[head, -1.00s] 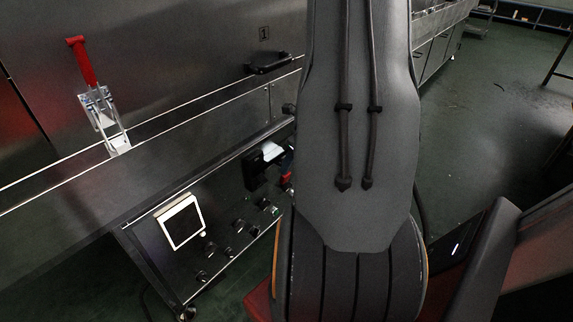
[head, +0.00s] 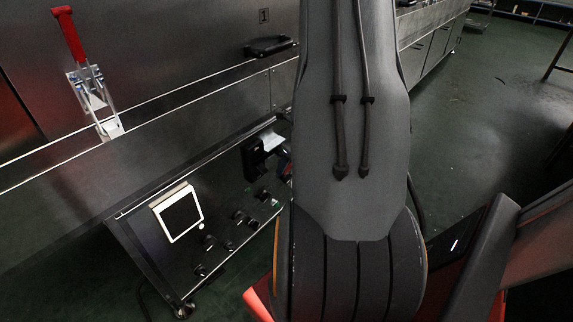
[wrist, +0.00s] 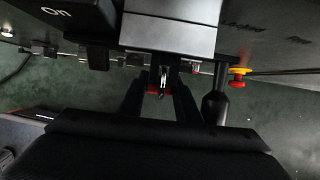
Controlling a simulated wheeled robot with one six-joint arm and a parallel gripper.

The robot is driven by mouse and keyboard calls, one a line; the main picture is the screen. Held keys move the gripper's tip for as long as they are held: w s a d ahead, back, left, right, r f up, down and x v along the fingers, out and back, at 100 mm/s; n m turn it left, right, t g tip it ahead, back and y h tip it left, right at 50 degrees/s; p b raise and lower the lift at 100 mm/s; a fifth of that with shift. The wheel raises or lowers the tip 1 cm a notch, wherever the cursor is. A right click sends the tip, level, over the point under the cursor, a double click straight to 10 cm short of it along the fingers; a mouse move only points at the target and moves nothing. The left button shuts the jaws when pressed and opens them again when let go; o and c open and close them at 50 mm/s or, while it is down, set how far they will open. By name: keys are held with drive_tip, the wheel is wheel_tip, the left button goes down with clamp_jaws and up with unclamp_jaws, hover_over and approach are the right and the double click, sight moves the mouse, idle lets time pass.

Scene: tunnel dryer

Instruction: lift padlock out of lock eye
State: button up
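In the wrist view, a small red body with a bright metal part above it, apparently the padlock (wrist: 157,92), shows between the fingers of my gripper (wrist: 158,104). The two dark fingers stand apart, one on each side of it. I cannot tell whether either finger touches it. The lock eye cannot be made out behind the metal part and the grey block above. In the head view, my arm hides my gripper. The black switch unit (head: 254,158) on the slanted control panel (head: 222,218) shows left of my arm.
A black block marked "On" (wrist: 68,14) is close at the upper left of the wrist view. A red and yellow emergency stop (wrist: 238,77) sits right of my gripper. A red-handled clamp (head: 69,38) and a black door handle (head: 270,46) are on the steel housing.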

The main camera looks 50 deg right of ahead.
drive_tip(key=c, duration=0.4)
drive_tip(key=o, duration=0.4)
drive_tip(key=shift+c, duration=1.6)
drive_tip(key=shift+s+r+p, duration=0.15)
drive_tip(key=shift+r+p, duration=0.45)
drive_tip(key=shift+r, duration=0.15)
drive_tip(key=w+p+v, duration=0.1)
drive_tip(key=p+v, duration=0.5)
drive_tip(key=shift+r, duration=0.45)
drive_tip(key=shift+s, duration=0.15)
drive_tip(key=shift+r+p, duration=1.5)
